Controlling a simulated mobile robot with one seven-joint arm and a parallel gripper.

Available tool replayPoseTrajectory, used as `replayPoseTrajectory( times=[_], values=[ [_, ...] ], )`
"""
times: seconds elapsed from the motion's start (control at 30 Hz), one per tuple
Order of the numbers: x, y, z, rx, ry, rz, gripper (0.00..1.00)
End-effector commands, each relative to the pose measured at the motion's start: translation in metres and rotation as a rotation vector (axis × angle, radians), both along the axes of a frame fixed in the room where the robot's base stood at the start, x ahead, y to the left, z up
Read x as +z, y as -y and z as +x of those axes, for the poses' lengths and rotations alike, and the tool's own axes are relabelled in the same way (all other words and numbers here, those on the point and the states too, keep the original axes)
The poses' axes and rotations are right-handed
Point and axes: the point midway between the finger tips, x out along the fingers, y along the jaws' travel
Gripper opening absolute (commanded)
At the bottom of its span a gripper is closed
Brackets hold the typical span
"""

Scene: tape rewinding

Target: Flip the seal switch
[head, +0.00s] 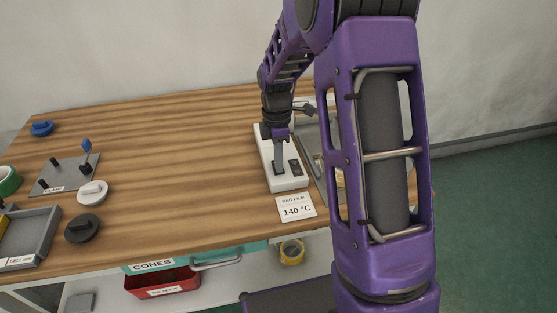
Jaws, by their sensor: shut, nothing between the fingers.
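A white sealer unit (289,184) stands on the wooden table, left of my arm's large purple link. Two dark rocker-like parts are on its front top face, a left one and a right one (295,167). I cannot read any label on them or tell which way they are set. My gripper (279,167) points down, shut and empty, with its tips at or just above the left dark part. The tips hide much of that part, and I cannot tell if they touch it. My arm hides the unit's back.
A card reading 140 °C (296,207) lies in front of the unit. A metal tray (309,130) is behind my arm. At left are a clamp plate (52,181), white (92,193) and black (82,229) knobbed discs, and a grey tray (38,232). The table's middle is clear.

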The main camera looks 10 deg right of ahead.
Motion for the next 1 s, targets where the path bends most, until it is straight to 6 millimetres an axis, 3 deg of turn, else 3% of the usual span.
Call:
replayPoseTrajectory(
  times=[0.77,1.0],
  values=[
    [0.004,0.0,0.015,0.0,-0.002,0.0,0.0],
    [0.022,-0.007,0.014,0.001,-0.002,0.0,0.0]
  ],
)
